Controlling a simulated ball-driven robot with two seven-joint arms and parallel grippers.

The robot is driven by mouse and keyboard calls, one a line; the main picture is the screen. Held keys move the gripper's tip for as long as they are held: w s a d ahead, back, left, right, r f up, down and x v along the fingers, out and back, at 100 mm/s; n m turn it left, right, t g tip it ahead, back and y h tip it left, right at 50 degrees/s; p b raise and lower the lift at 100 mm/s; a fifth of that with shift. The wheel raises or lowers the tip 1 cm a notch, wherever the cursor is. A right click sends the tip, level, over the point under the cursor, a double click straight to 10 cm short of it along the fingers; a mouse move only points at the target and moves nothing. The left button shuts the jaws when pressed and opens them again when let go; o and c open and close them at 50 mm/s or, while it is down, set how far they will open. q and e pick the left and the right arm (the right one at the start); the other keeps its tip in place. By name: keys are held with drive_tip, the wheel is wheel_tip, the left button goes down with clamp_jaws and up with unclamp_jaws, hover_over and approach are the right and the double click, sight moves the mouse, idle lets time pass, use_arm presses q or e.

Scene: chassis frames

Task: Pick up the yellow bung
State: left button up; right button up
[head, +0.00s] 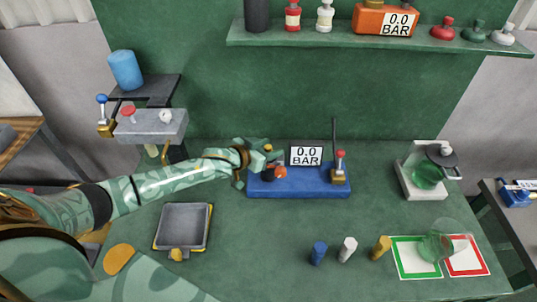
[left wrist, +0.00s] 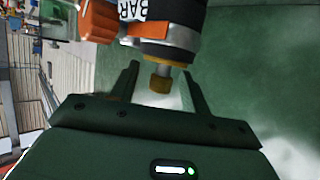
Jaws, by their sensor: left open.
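A yellow bung-like piece (head: 380,247) stands on the green bench at the right, beside a white bung (head: 347,249) and a blue bung (head: 318,253). A second small yellow piece (head: 268,148) shows at the left end of the blue pressure device (head: 305,184), beside my left gripper (head: 256,160). In the left wrist view, a yellow tip (left wrist: 160,83) on a dark cylinder lies between the fingers of my left gripper (left wrist: 160,90). These fingers are open, with visible space on both sides of the tip. My right gripper is out of view.
A grey tray (head: 182,205) sits at the left. A flask on a stand (head: 428,172) is at the right. Green and red framed cards (head: 404,265) lie at the front right, with a glass beaker (head: 440,245) over them.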

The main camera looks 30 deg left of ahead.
use_arm(q)
drive_tip(key=shift+s, duration=0.1)
drive_tip(key=c, duration=0.4)
clamp_jaws()
drive_tip(key=shift+r, duration=0.1)
